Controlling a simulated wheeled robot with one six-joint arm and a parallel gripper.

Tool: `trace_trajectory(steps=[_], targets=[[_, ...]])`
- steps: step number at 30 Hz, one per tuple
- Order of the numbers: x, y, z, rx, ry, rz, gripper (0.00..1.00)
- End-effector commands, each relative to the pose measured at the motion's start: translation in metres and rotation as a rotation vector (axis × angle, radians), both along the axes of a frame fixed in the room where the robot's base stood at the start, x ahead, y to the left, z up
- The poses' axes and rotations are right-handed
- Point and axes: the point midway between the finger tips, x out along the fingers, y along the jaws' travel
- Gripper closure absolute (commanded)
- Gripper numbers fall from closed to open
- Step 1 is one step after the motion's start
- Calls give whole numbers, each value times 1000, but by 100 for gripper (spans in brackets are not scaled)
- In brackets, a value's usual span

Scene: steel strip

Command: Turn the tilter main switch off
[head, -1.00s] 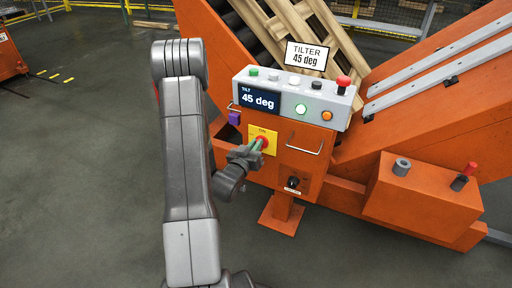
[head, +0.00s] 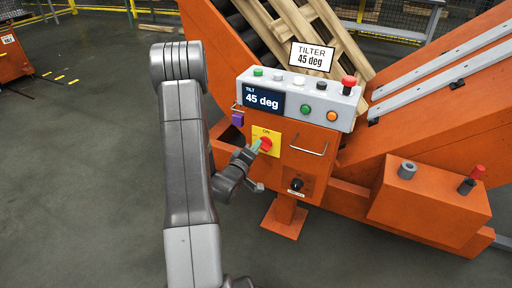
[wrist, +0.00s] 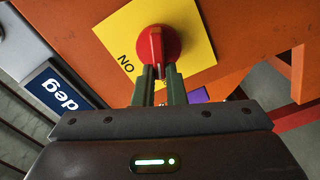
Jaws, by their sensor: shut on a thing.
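The main switch is a red rotary knob (head: 265,144) on a yellow plate (head: 274,134) marked ON at its top, on the front of the orange tilter cabinet. In the wrist view the red knob (wrist: 160,42) is close up, and its grip bar runs crosswise to the direction of the ON mark. My gripper (head: 255,148) reaches it from the left. Its two green fingers (wrist: 158,80) are shut on the knob's bar, which is partly hidden between their tips. A display (head: 263,101) above reads 45 deg.
The control box (head: 345,105) above carries several buttons, lamps and a red mushroom button (head: 347,84). A metal handle (head: 309,151) is right of the switch, and a black selector (head: 296,184) is below. Open floor lies left.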

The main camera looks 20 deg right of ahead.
Motion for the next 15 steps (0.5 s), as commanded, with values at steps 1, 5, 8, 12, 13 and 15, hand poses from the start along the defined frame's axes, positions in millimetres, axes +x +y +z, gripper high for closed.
trace_trajectory(steps=[1, 5, 8, 12, 13, 15], targets=[[0, 0, -1, -25, 32, 1, 100], [1, 1, -3, -97, 116, 1, 100], [1, 1, -4, -144, 172, 1, 100], [1, 1, -6, -199, 236, 1, 100], [1, 1, -6, -209, 248, 1, 100], [1, 1, -7, -230, 271, 0, 100]])
